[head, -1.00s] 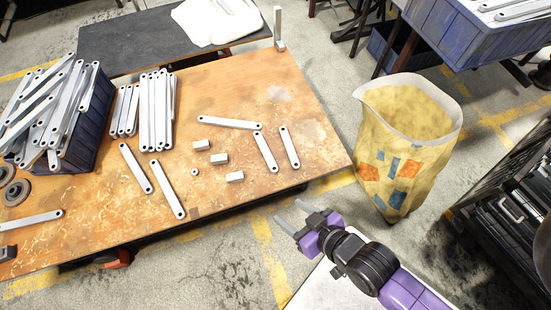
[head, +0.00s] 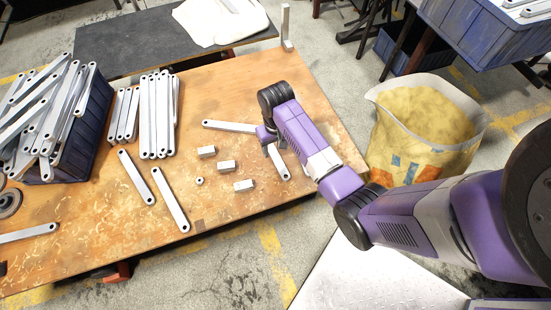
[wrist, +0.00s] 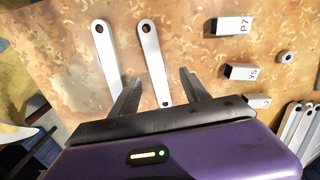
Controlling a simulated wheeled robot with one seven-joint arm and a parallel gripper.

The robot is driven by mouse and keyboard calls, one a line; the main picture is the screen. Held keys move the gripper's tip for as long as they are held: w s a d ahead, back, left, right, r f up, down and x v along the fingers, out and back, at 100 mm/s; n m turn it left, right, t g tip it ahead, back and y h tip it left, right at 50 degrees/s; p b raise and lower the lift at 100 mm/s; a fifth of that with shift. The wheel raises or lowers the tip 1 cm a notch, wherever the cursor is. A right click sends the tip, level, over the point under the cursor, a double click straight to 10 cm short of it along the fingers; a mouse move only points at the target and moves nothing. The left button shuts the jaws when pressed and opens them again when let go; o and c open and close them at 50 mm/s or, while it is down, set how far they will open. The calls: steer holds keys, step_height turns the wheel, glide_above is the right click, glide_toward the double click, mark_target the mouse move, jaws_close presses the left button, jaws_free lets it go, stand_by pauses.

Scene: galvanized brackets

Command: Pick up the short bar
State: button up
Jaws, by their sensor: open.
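Several flat light-grey bars with a hole at each end lie on the worn wooden table. In the wrist view, one short bar (wrist: 152,60) lies between my gripper's fingers (wrist: 160,76), and another bar (wrist: 107,52) lies to its left, partly behind the left finger. My gripper is open and empty above the table. In the head view, one bar (head: 279,165) shows below my wrist and another bar (head: 229,126) lies crosswise to its left. My arm hides the fingertips and part of this area there.
Two longer bars (head: 170,198) lie farther left, near stacked bars and a full blue crate (head: 92,122). A yellow sack (head: 425,125) stands right of the table (head: 110,240).

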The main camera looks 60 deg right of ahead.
mark_target(277, 158)
steer(key=shift+d+f, duration=0.2)
steer(key=shift+d, duration=0.05)
steer(key=shift+d+f+b, duration=0.2)
steer(key=shift+f+b, duration=0.85)
steer(key=shift+f, duration=2.55)
steer(key=shift+c, duration=0.4)
jaws_close()
